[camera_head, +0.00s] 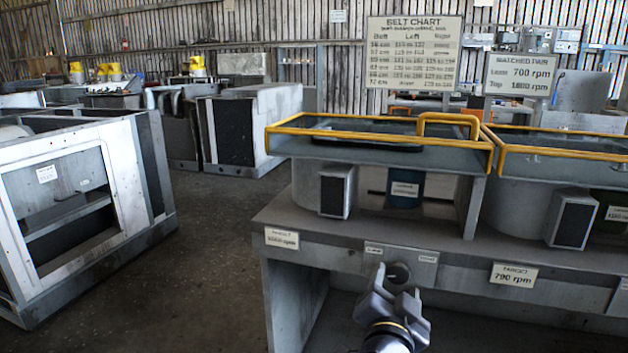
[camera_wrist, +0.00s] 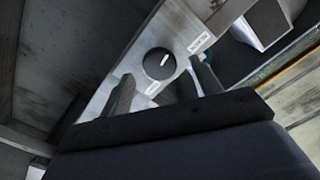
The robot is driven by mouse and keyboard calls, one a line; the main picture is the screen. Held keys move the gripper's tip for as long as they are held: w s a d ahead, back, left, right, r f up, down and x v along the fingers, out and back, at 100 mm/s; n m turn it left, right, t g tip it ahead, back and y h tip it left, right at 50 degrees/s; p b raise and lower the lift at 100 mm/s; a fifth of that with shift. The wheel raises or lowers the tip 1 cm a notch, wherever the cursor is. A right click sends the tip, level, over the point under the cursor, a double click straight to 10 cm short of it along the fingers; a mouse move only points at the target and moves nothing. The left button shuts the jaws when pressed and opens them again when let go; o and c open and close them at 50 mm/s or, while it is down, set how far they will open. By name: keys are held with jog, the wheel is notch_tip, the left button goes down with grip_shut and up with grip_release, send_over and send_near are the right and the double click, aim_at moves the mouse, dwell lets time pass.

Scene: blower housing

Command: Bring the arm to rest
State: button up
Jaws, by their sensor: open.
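My gripper (camera_head: 394,298) is in front of the bench's front edge in the head view, pointing at a round dark knob (camera_head: 399,272) on the front panel. In the wrist view the two fingers of my gripper (camera_wrist: 163,92) stand apart, with the dark knob (camera_wrist: 159,63) beyond and between them. The knob carries a white pointer line. I see no finger touching the knob, and nothing is held. Small labels (camera_head: 428,257) sit beside the knob; their text is too small to read.
The bench (camera_head: 350,250) carries grey blower housings with yellow-railed guards (camera_head: 380,128). A "TARGET 790 rpm" plate (camera_head: 513,275) is on its front. A belt chart sign (camera_head: 414,52) stands behind. A grey open-framed cabinet (camera_head: 130,170) stands at left, with open floor (camera_head: 200,260) between.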

aim_at(398, 275)
jog(key=p+v, duration=0.2)
jog(key=v, duration=0.6)
jog(key=b+x, duration=0.3)
jog(key=x, duration=0.8)
jog(key=shift+w+d+f+b, duration=0.1)
jog(key=shift+d+f+b, duration=0.05)
jog(key=shift+b, duration=0.2)
jog(key=shift+r+n+p, duration=0.3)
jog(key=shift+n+p, duration=0.3)
jog(key=shift+p, duration=0.2)
jog(key=shift+r+n+p, duration=0.1)
jog(key=shift+n+p, duration=0.25)
jog(key=shift+n, duration=0.15)
jog(key=n+p, duration=0.3)
jog(key=n, duration=0.2)
jog(key=p+v, duration=0.2)
jog(key=v, duration=0.8)
jog(key=shift+w, duration=0.15)
